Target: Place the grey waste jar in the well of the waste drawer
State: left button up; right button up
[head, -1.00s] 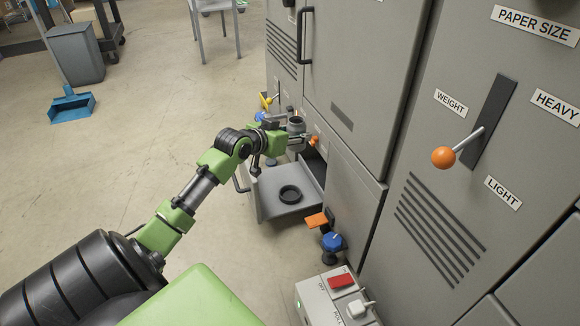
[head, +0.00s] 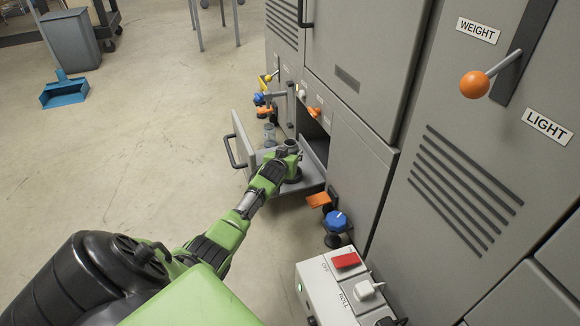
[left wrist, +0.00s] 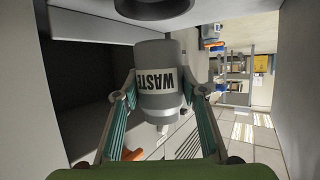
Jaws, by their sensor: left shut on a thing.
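The grey waste jar (head: 291,145) is held upright over the open waste drawer (head: 312,181). In the left wrist view the jar (left wrist: 163,75) appears upside down, with its WASTE label facing the camera. My left gripper (head: 286,152) is shut on it, one finger on each side. The dark round well (head: 294,177) on the drawer floor lies just below the jar, partly hidden by my gripper. In the left wrist view the well's rim (left wrist: 150,8) shows at the top edge, apart from the jar's base. My right gripper is not in view.
The drawer front with its handle (head: 233,152) stands left of my gripper. An orange paddle (head: 319,199) and a blue knob (head: 336,221) stick out right of the drawer.

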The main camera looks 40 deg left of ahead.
pick_arm(q)
jog(key=shift+f+b, duration=1.9)
jog(key=shift+f, duration=0.95)
jog(key=shift+f, duration=0.25)
jog(key=o, duration=1.1)
jog(key=shift+o, duration=0.2)
jog(key=shift+r, duration=0.1)
